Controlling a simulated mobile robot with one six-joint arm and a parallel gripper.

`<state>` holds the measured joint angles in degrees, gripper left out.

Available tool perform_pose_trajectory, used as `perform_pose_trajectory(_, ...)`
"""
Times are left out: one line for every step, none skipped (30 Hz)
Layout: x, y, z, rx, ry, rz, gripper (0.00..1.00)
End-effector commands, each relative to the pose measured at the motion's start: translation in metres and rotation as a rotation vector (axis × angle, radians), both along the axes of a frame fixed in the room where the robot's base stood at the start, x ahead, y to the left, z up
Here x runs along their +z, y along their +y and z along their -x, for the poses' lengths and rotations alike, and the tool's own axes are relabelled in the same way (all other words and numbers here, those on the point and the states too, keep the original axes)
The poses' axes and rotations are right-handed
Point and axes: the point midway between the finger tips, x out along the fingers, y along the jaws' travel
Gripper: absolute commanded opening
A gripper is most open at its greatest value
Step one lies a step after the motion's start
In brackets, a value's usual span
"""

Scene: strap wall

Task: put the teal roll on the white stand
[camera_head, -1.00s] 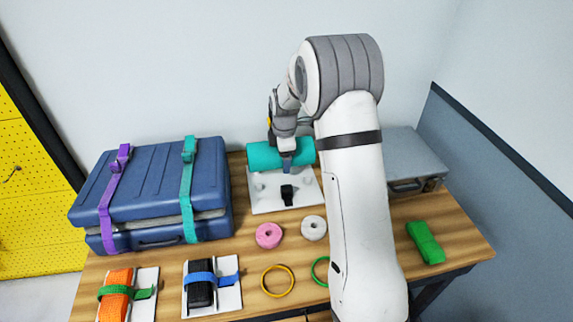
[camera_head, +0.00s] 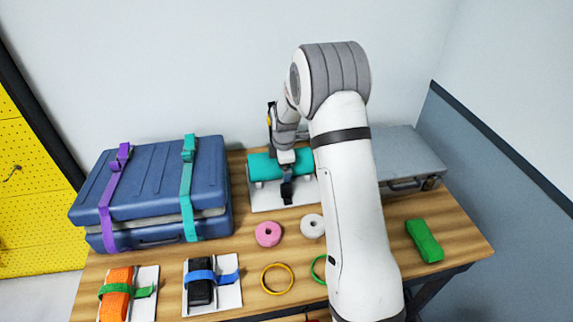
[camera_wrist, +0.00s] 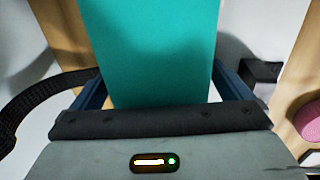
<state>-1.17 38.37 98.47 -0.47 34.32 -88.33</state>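The teal roll (camera_head: 265,167) lies crosswise over the white stand (camera_head: 264,200) at the back middle of the table. It looks low on the stand, but I cannot tell whether it rests fully on it. My gripper (camera_head: 287,175) comes down over the roll's middle. In the wrist view the teal roll (camera_wrist: 158,45) fills the space between the dark blue fingers of my gripper (camera_wrist: 160,90), one close against each side. The roll's right end is partly hidden behind my arm.
A black strap (camera_head: 287,196) lies at the stand's front. A pink roll (camera_head: 268,233) and white roll (camera_head: 312,226) lie in front. A blue case (camera_head: 150,190) stands left, a grey case (camera_head: 405,155) right. A green block (camera_head: 424,240) lies at the right.

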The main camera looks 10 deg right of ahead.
Motion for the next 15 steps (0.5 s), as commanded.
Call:
perform_pose_trajectory(0.000,0.000,0.000,0.000,0.000,0.000,1.00)
perform_pose_trajectory(0.000,0.000,0.000,0.000,0.000,0.000,1.00)
perform_pose_trajectory(0.000,0.000,0.000,0.000,0.000,0.000,1.00)
perform_pose_trajectory(0.000,0.000,0.000,0.000,0.000,0.000,1.00)
perform_pose_trajectory(0.000,0.000,0.000,0.000,0.000,0.000,1.00)
perform_pose_trajectory(0.001,0.000,0.000,0.001,0.000,0.000,1.00)
perform_pose_trajectory(0.001,0.000,0.000,0.001,0.000,0.000,1.00)
perform_pose_trajectory(0.002,0.000,0.000,0.001,0.000,0.000,1.00)
perform_pose_trajectory(0.005,0.000,0.000,0.001,0.000,0.000,1.00)
perform_pose_trajectory(0.006,0.001,0.000,0.001,-0.002,0.000,1.00)
perform_pose_trajectory(0.009,0.001,0.001,0.001,-0.002,0.000,1.00)
perform_pose_trajectory(0.015,0.001,0.001,0.001,-0.004,0.000,1.00)
perform_pose_trajectory(0.020,0.001,0.002,0.001,-0.005,0.000,1.00)
perform_pose_trajectory(0.026,0.001,0.003,0.001,-0.004,0.000,1.00)
perform_pose_trajectory(0.034,0.001,0.004,0.001,-0.006,0.000,1.00)
